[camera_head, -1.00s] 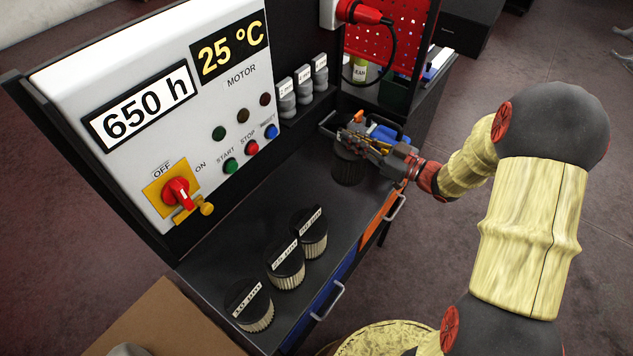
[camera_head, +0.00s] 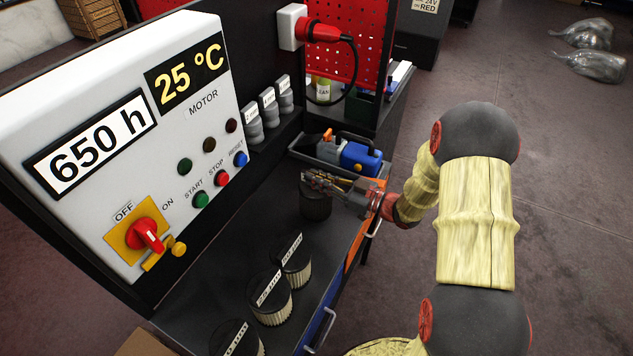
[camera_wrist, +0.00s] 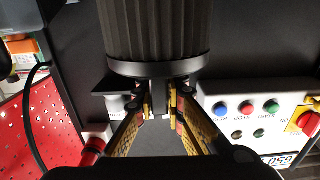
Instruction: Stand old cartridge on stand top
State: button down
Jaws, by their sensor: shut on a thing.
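My gripper (camera_wrist: 160,102) is shut on a dark, pleated, round cartridge (camera_wrist: 157,32). The fingers hold it by a narrow part beyond its black rim in the wrist view. In the head view my gripper (camera_head: 322,180) is over the bench, with the dark cartridge (camera_head: 316,207) hanging upright below it. I cannot tell whether its underside touches the bench top (camera_head: 262,212). Which surface is the stand top is not clear.
Labelled, lighter-pleated filters (camera_head: 292,262) stand in a row at the bench's front. A grey tray (camera_head: 304,155) with a blue item (camera_head: 362,158) lies behind my gripper. The control panel (camera_head: 110,220) borders the left. Bare bench lies between cartridge and panel.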

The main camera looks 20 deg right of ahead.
jog(key=shift+f, duration=0.25)
jog(key=c, duration=2.3)
grip_release()
jog(key=shift+f, duration=0.1)
jog(key=o, duration=0.3)
jog(key=shift+o, duration=0.8)
